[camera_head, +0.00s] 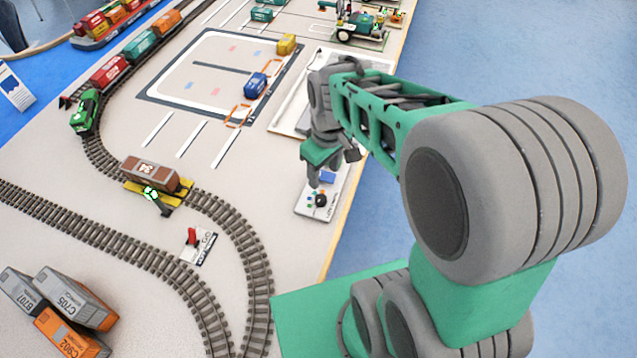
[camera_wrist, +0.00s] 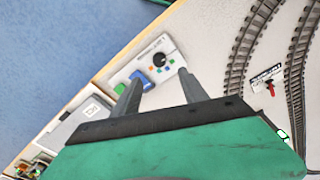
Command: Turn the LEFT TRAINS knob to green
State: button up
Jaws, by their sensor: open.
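A white control panel (camera_head: 329,195) stands near the table's edge, below my gripper (camera_head: 316,176). On it are a black round knob (camera_head: 320,200), coloured marks around the knob and a blue button (camera_head: 327,177). In the wrist view the knob (camera_wrist: 158,59) shows beyond my open fingers (camera_wrist: 162,84), clear of them. The blue button (camera_wrist: 140,81) and a green button (camera_wrist: 119,89) lie nearer the left finger. The fingers hold nothing. I cannot read the panel's label or tell which colour the knob points to.
A red lever on a small plate (camera_head: 193,238) stands between the tracks. A brown wagon (camera_head: 151,176) and a green locomotive (camera_head: 85,113) are on the rails. A grey tray (camera_wrist: 78,120) lies beside the panel. Stacked containers (camera_head: 70,300) are at lower left.

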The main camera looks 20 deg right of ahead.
jog(key=n+g, duration=0.1)
jog(key=n, duration=0.1)
send_over(321, 198)
jog(key=f, duration=0.4)
jog(key=shift+w+d+f, duration=0.2)
jog(key=shift+d, duration=0.05)
jog(key=f, duration=0.7)
jog(key=shift+s+a+f+p, duration=0.15)
jog(key=shift+a+f+p, duration=0.05)
jog(key=shift+f+p, duration=0.2)
grip_shut()
